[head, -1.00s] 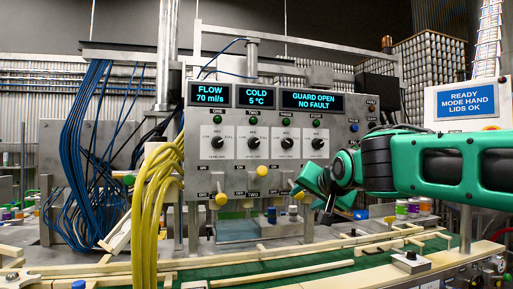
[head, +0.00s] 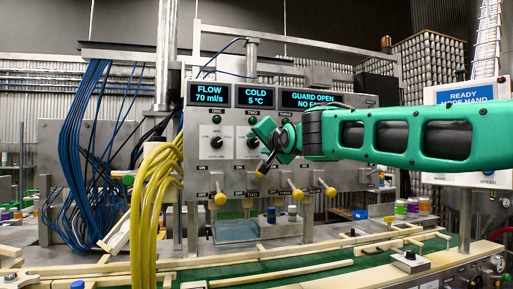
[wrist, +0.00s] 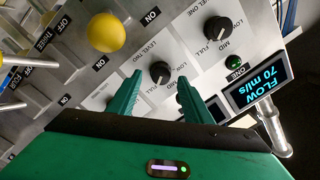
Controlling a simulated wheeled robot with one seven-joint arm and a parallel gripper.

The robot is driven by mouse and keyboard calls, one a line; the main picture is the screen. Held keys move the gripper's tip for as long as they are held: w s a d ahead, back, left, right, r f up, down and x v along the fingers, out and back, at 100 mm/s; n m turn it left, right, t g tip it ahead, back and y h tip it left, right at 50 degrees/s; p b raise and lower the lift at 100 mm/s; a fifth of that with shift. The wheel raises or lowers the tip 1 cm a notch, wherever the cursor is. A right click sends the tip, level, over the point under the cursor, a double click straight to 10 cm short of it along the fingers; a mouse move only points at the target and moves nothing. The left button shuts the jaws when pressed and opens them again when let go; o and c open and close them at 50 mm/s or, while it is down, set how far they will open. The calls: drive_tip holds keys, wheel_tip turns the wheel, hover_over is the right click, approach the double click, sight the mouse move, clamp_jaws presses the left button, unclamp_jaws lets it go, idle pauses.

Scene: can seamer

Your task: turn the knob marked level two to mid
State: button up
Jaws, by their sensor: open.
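The level two knob (wrist: 160,72) is a small black knob on a white plate marked low, mid and full. In the wrist view it lies between the fingertips of my gripper (wrist: 158,86), seemingly just beyond them; I cannot tell whether they touch it. My gripper is open, one green finger on each side of the knob. In the head view the knob (head: 252,143) shows at the left edge of my gripper (head: 260,149), which partly covers its plate. Which mark its pointer is at is not clear.
A similar knob (head: 217,142) is to the left under the flow display (head: 209,94). Yellow-tipped levers (head: 259,194) stick out below the knobs. Yellow hoses (head: 152,195) hang at the panel's left. My arm hides the knobs to the right.

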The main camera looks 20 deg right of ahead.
sight(254, 142)
drive_tip(key=shift+w+a, duration=0.1)
drive_tip(key=shift+w, duration=0.9)
drive_tip(key=c, duration=1.1)
drive_tip(key=shift+o, duration=0.2)
drive_tip(key=shift+d, duration=0.2)
drive_tip(key=shift+a, duration=0.1)
drive_tip(key=shift+n, duration=0.4)
drive_tip(key=n, duration=0.5)
drive_tip(key=shift+n, duration=0.3)
drive_tip(key=n, duration=0.4)
drive_tip(key=shift+a+n+g, duration=0.2)
drive_tip(key=shift+n+g, duration=0.1)
drive_tip(key=shift+n, duration=0.4)
